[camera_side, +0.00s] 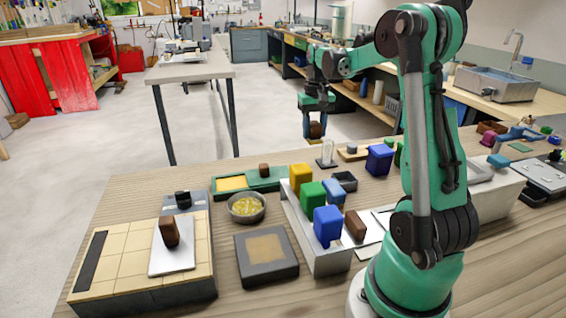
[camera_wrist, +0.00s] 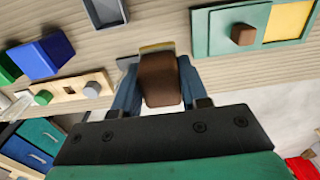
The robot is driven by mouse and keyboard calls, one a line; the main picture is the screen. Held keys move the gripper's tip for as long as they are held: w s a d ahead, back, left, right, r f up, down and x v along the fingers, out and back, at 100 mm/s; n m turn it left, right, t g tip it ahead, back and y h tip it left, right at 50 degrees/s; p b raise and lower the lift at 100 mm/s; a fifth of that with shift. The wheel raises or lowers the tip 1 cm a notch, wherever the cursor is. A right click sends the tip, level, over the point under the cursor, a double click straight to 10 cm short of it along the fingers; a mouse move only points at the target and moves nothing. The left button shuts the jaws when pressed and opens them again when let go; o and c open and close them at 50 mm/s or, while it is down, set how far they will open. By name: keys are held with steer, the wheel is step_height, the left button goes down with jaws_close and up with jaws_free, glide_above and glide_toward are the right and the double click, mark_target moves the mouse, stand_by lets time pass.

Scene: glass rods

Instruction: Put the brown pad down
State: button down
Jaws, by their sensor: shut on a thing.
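My gripper (camera_side: 316,132) is raised above the far edge of the table. In the wrist view its blue fingers (camera_wrist: 157,92) are shut on a brown pad (camera_wrist: 160,77), a rounded brown block with a thin pale layer at its far end. The pad also shows small and dark between the fingers in the side view (camera_side: 316,130). Nothing visible touches the pad but the fingers. A similar brown block (camera_side: 169,231) stands on a white plate (camera_side: 172,260) on the tiled board at the left.
A green tray (camera_side: 275,183) with a yellow inset holds a small brown block (camera_side: 264,169). A bowl of yellow pieces (camera_side: 246,207), a grey box with a tan square (camera_side: 266,255) and a rack with yellow, green and blue blocks (camera_side: 323,262) stand nearby. A clear glass piece (camera_side: 327,153) stands near the gripper.

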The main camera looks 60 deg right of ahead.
step_height(320, 180, down, 11)
stand_by(0.4)
steer(key=shift+f, duration=0.1)
steer(key=shift+c, duration=2.3)
jaws_free()
step_height(320, 180, up, 12)
steer(key=shift+f, duration=0.25)
steer(key=shift+a+r, duration=0.15)
steer(key=shift+r, duration=0.15)
steer(key=a+n+t, duration=0.7)
steer(key=a+n, duration=0.2)
steer(key=a, duration=1.8)
steer(key=shift+s+a+r, duration=0.15)
steer(key=shift+r, duration=0.1)
